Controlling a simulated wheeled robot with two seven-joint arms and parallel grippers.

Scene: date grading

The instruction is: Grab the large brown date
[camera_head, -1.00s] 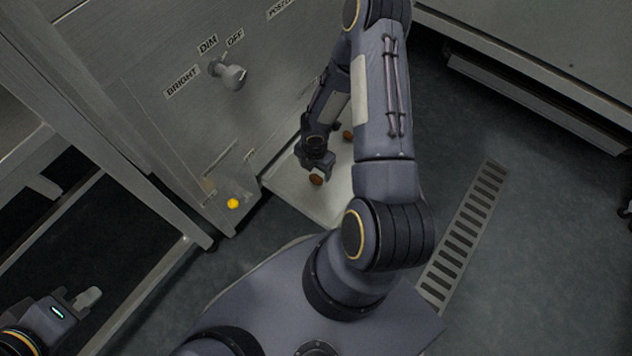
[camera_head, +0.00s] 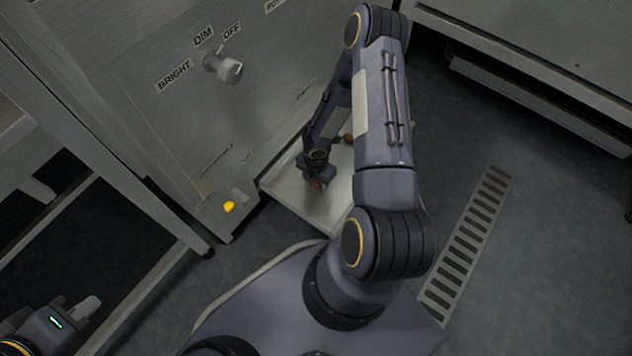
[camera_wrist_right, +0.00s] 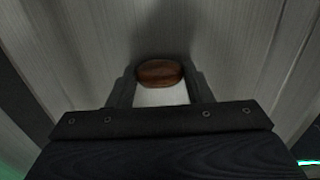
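A brown date (camera_head: 316,184) lies in the shallow metal tray (camera_head: 329,222) at the foot of the steel cabinet. My right gripper (camera_head: 314,181) is directly over it and partly hides it. In the right wrist view, the brown date (camera_wrist_right: 161,73) sits between the two fingertips of my right gripper (camera_wrist_right: 161,80). The fingers are apart, with the date nearly filling the gap; I see no clear grip on it. A second brown date (camera_head: 348,137) is further back in the tray, partly hidden by my right arm. My left gripper (camera_head: 88,308) is at the lower left, away from the tray; its fingers look together.
The steel cabinet (camera_head: 150,130) with a dimmer knob (camera_head: 223,67) stands behind and left of the tray. A yellow button (camera_head: 229,207) is low on its front. A floor drain grate (camera_head: 466,245) lies to the right. A steel bench (camera_head: 540,50) is at upper right.

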